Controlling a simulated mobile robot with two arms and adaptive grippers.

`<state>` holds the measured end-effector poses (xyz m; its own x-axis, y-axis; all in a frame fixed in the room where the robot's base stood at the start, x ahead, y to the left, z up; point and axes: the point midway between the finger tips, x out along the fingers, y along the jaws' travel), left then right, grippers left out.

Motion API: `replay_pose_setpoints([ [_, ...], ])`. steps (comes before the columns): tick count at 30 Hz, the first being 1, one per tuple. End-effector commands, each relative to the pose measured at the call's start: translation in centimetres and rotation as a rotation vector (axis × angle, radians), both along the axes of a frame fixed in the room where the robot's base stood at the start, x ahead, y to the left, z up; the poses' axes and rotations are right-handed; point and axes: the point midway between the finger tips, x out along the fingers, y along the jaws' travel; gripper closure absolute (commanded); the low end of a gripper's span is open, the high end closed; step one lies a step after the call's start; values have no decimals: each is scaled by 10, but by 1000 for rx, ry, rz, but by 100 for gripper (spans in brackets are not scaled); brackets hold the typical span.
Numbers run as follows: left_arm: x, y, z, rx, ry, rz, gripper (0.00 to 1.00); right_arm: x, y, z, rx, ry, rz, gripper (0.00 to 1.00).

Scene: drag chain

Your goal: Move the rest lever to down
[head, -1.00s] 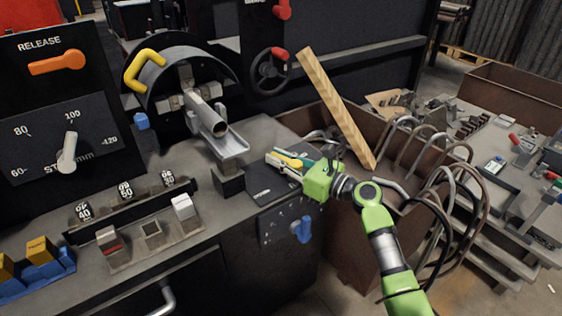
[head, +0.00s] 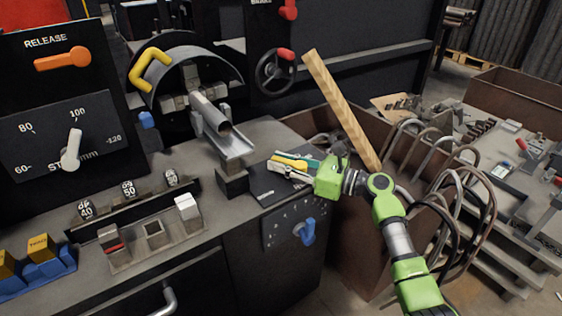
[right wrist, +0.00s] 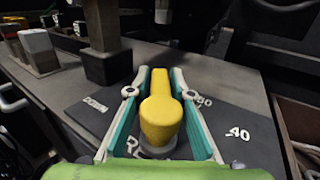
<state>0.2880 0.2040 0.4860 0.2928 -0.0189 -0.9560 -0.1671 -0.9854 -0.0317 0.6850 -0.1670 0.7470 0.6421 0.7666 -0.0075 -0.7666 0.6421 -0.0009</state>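The rest lever, a yellow handle (right wrist: 160,112), lies between the fingers of my right gripper (right wrist: 158,90) in the right wrist view. It points away from the gripper, over a dark plate with white markings (right wrist: 237,133). The teal and pale fingers stand on both sides of the handle, with narrow gaps visible, so they look open around it. In the head view the yellow lever (head: 290,162) shows between the fingers of my right gripper (head: 292,165), at the worktop's right corner. The lever's pivot is mostly hidden. My left gripper is not in view.
A metal tube in a trough (head: 226,140) stands just left of the gripper. A blue lever (head: 305,232) is on the cabinet front below. A wooden plank (head: 342,110) leans in a rusty bin (head: 350,255) to the right.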

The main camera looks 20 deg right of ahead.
Motion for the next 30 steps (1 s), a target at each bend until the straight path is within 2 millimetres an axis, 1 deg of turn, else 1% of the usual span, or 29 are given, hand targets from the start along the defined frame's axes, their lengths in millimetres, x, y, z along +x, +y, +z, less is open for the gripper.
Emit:
replay_pose_setpoints([
  [10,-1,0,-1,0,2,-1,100,0,0,2,4,-3,-1,68],
  [14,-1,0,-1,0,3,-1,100,-5,-7,1,4,-2,-3,68],
  [17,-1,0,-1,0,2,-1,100,-15,-18,1,4,-2,-2,68],
  [25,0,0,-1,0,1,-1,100,-52,-63,0,1,1,-3,68],
  [30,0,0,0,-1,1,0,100,-69,-83,1,1,0,-2,68],
])
